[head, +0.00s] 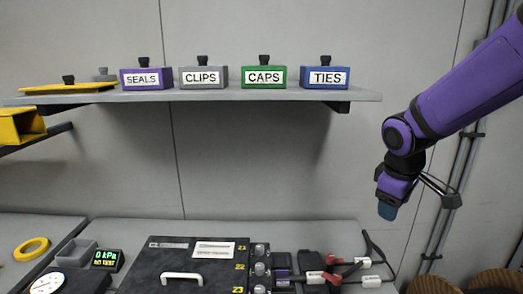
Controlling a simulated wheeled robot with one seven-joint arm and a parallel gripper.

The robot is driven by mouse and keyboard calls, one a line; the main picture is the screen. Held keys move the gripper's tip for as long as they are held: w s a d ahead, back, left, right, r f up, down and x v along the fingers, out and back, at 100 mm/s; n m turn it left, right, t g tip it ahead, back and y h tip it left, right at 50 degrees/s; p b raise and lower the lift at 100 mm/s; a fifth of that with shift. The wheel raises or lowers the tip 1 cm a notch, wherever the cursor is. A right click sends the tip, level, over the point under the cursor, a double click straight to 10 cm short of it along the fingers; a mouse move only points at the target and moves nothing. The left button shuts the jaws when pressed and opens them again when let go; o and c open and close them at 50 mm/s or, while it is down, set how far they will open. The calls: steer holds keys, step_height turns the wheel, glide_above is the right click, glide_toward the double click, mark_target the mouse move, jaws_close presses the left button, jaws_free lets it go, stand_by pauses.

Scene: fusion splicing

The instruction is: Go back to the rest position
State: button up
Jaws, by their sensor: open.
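My purple arm comes in from the upper right and bends downward at a black joint. My gripper (387,210) hangs at its end, to the right of and below the shelf, with its blue tip pointing down. It is above the right end of the workbench and clear of everything. It is open, and I see nothing held in it. The gap between the fingers is hard to see from this side.
A shelf (365,96) carries labelled boxes: seals (146,78), clips (203,77), caps (264,77) and ties (325,77).

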steer(key=s+r+m+t+y, duration=0.1)
steer(key=s+r+m, duration=0.3)
steer(key=s, duration=0.5)
steer(key=s+d+r+m+t, duration=0.1)
steer(key=s+r+m, duration=0.3)
steer(key=s, duration=0.6)
steer(key=shift+s+d+r+t+y, duration=0.15)
steer(key=shift+d+r+t+y, duration=0.2)
steer(key=shift+r, duration=1.05)
steer(key=shift+a, duration=0.15)
